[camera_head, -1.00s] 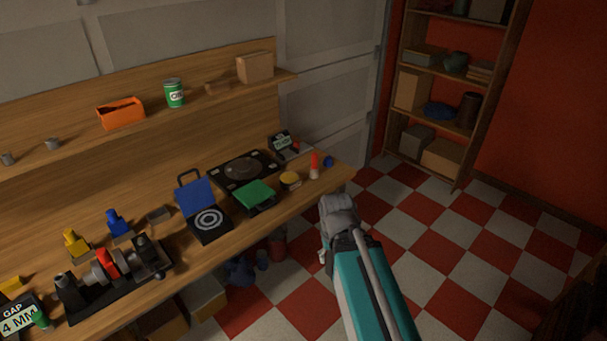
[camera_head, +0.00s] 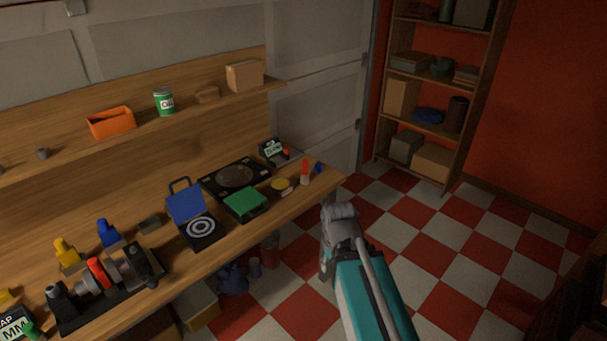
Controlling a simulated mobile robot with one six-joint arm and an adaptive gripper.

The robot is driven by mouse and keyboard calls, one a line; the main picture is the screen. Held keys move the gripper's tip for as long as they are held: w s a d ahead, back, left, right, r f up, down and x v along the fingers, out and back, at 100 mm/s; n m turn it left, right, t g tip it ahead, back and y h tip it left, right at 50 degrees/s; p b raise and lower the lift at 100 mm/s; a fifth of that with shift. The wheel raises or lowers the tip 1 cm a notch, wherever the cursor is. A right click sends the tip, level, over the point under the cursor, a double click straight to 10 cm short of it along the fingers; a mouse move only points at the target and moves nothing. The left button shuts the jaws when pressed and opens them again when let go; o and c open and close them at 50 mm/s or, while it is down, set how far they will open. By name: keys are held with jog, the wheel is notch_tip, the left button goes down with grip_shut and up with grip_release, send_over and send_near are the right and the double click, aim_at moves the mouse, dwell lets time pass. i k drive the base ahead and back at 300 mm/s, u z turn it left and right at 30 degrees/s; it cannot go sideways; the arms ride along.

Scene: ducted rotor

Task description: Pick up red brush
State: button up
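A small upright item with a red top and pale lower part (camera_head: 305,172) stands near the right end of the wooden workbench (camera_head: 240,238). It may be the red brush, but it is too small to tell. Another red part (camera_head: 98,272) sits among the dark and grey pieces of a black-based device at the front left of the bench. My teal and grey arm rises from the bottom of the picture, to the right of the bench. My gripper's fingers do not show, and nothing held is visible.
An open blue case (camera_head: 187,204) stands further left. The checkered floor right of the bench is clear.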

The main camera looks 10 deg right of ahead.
aim_at(305, 177)
jog(key=z, duration=0.05)
jog(key=i, duration=0.9)
jog(key=u, duration=0.05)
